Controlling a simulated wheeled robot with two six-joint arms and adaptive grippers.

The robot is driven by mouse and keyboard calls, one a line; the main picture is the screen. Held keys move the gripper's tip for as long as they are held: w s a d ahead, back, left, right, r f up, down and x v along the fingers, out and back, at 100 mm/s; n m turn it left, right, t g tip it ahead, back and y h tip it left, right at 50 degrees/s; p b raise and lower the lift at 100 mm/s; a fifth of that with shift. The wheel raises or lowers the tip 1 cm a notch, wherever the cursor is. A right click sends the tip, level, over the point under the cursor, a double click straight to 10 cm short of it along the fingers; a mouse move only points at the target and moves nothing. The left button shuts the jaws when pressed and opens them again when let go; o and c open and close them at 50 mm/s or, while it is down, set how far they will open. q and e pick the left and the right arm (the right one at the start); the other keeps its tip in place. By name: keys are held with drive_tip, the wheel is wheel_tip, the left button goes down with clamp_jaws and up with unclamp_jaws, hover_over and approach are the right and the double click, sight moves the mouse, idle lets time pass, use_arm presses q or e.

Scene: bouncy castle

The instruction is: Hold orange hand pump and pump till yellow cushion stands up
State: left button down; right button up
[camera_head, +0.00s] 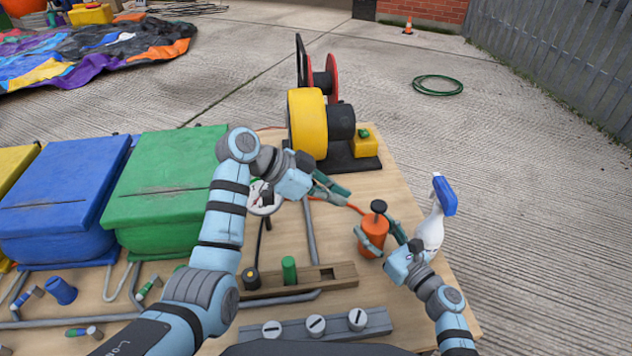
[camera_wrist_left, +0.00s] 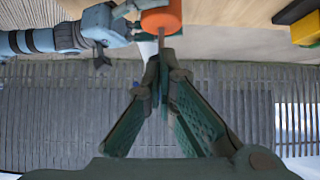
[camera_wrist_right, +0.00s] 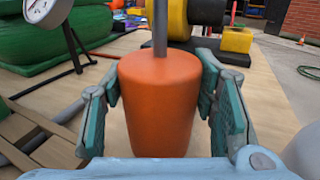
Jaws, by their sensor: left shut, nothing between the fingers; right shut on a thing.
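The orange hand pump (camera_head: 370,238) stands on the table at the right, with its black handle (camera_head: 379,206) on top. My right gripper (camera_head: 379,238) is shut around the pump's orange body (camera_wrist_right: 160,105); the fingers lie on either side. A grey rod (camera_wrist_right: 160,25) rises from the body. My left gripper (camera_head: 347,197) is shut and empty, left of the handle. In the left wrist view its fingertips (camera_wrist_left: 163,58) are near the rod; the handle is not clearly visible there. A yellow cushion (camera_head: 14,165) is partly cut off at the left edge; its full posture cannot be told.
A white spray bottle (camera_head: 431,230) stands just right of the pump. A yellow blower (camera_head: 307,122) stands behind. A dial gauge (camera_head: 264,198) is partly behind my left arm. Green (camera_head: 165,180) and blue (camera_head: 62,195) cushions fill the left. A wooden block (camera_head: 300,280) lies in front.

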use_arm(q)
wheel_tip(320, 180, up, 5)
drive_tip(key=s+a+t+h, duration=0.1)
drive_tip(key=s+a+h, duration=0.1)
drive_tip(key=h, duration=0.3)
drive_tip(key=shift+s+r+m, duration=0.15)
drive_tip(key=shift+r+m, duration=0.05)
drive_tip(key=shift+m, duration=0.1)
hover_over(376, 218)
drive_tip(key=s+a, duration=0.2)
wheel_tip(376, 218, down, 5)
drive_tip(key=shift+w+f, duration=0.15)
drive_tip(key=shift+f, duration=0.55)
